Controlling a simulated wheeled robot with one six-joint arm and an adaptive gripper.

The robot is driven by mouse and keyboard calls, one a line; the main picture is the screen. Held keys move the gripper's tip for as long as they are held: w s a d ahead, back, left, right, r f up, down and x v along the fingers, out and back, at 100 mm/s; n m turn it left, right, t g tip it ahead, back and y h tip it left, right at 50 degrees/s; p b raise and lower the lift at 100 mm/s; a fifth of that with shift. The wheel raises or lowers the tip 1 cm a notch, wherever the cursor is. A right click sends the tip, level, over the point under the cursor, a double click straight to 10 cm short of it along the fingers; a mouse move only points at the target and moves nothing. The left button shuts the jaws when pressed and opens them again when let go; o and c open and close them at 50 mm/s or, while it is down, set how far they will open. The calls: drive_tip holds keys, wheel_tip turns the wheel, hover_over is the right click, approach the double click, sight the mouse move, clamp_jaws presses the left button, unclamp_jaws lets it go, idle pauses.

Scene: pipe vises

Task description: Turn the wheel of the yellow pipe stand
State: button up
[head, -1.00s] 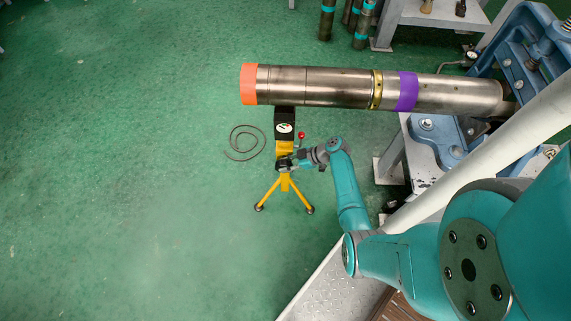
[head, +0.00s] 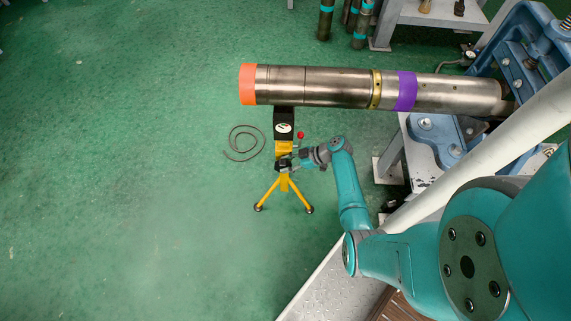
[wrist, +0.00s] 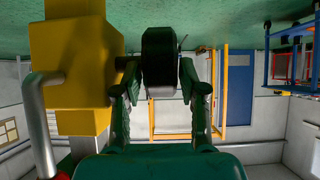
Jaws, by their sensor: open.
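The yellow pipe stand (head: 284,147) stands on tripod legs on the green floor, below the orange-banded end of the long steel pipe (head: 335,86). It has a black top part with a white label and a red-knobbed lever (head: 300,135). In the wrist view, the stand's yellow body (wrist: 75,65) fills the left side. My gripper (head: 285,164) is at the stand's right side, and its open fingers (wrist: 160,85) straddle a dark rounded part, probably the wheel (wrist: 160,55), seen nearly edge-on. I cannot tell whether the fingers touch it. In the head view, my gripper largely hides the wheel.
A coiled cable (head: 243,143) lies on the floor left of the stand. A blue pipe vise (head: 520,62) holds the pipe's right end. A white sloping rail (head: 480,165) and a metal plate (head: 330,285) are at the right. The floor to the left is clear.

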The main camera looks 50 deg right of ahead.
drive_tip(key=v, duration=1.1)
